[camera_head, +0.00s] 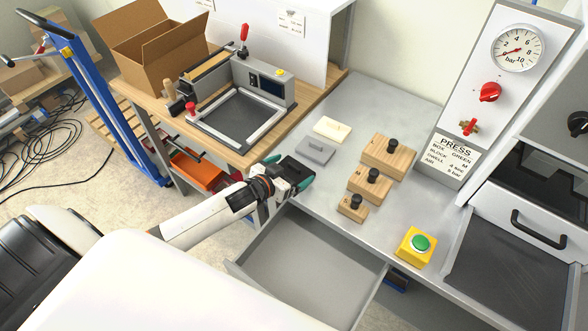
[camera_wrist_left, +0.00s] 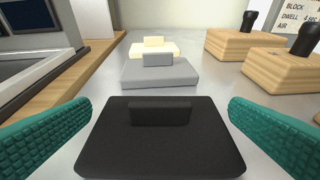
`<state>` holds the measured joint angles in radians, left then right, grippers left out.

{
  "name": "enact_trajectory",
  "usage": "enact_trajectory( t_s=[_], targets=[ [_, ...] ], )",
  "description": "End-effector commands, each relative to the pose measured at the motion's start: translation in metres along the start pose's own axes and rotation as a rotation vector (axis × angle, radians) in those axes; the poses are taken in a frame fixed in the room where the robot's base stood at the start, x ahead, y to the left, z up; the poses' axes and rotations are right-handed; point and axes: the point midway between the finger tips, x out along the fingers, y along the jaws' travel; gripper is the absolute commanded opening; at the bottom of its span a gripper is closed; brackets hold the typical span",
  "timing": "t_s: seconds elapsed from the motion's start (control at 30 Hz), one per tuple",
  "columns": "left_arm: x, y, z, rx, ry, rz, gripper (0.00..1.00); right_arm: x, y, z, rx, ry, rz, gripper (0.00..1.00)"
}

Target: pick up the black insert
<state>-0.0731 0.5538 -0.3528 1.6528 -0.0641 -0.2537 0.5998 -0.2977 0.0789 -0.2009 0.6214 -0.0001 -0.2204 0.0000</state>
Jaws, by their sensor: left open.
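The black insert (camera_wrist_left: 160,150) is a flat dark plate with a raised bar handle. In the left wrist view it lies on the grey metal table, between the two teal fingers of my left gripper (camera_wrist_left: 160,125). The fingers are open, one on each side of it, with a gap at each side. In the head view my left gripper (camera_head: 294,170) is over the near left edge of the table, and it partly hides the insert. My right gripper is not in view.
Beyond the black insert lie a grey insert (camera_head: 315,150) and a cream insert (camera_head: 332,128). Wooden blocks with black knobs (camera_head: 370,184) stand to the right. A yellow box with a green button (camera_head: 415,246) is near the front edge, above an open drawer (camera_head: 308,275).

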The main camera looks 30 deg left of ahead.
Motion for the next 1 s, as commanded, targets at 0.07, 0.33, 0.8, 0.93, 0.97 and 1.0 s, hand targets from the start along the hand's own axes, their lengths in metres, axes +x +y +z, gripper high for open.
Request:
enact_trajectory(
  t_s=[0.07,0.33,0.8,0.93,0.97,1.0],
  targets=[
    [0.011,0.000,0.002,-0.001,-0.001,0.000,1.00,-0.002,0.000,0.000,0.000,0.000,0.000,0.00],
    [0.019,-0.001,0.000,-0.001,0.000,-0.001,1.00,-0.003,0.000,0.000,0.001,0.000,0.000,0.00],
    [0.018,0.000,0.001,0.000,-0.001,0.000,0.73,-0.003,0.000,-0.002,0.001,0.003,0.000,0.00],
    [0.014,0.000,0.012,0.003,-0.003,0.000,0.73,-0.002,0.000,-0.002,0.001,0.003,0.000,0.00],
    [0.012,0.000,0.017,0.002,-0.004,-0.001,0.73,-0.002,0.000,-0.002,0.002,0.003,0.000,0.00],
    [0.009,0.000,0.023,0.003,-0.003,-0.001,0.73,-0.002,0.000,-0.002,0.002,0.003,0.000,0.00]
  ],
)
